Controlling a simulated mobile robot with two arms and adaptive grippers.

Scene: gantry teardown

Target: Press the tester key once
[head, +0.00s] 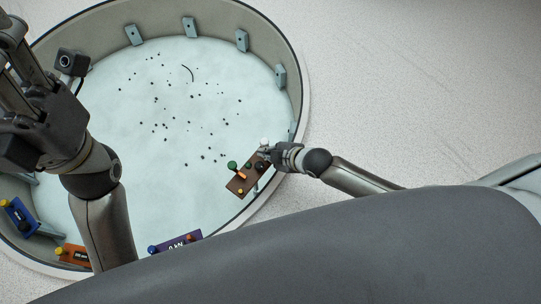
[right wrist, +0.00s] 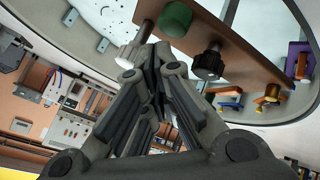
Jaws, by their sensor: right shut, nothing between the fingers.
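A brown panel (head: 240,187) lies at the right inner rim of the round pit. It bears a green knob (head: 232,165), an orange part and a yellow knob. The panel (right wrist: 245,45) also shows in the right wrist view, with its green knob (right wrist: 175,18), a black knob (right wrist: 208,65) and a white-tipped knob (right wrist: 128,56). I cannot tell which part is the tester key. My right gripper (head: 267,153) is shut and empty at the panel's upper right end; its fingers (right wrist: 150,68) appear close to the white-tipped knob. Contact cannot be told.
The round pit has a pale floor (head: 150,100) with small dark specks, and grey brackets (head: 189,27) along its wall. Blue (head: 19,217), orange (head: 74,254) and purple (head: 176,243) devices stand along the lower rim. My left arm crosses the left side.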

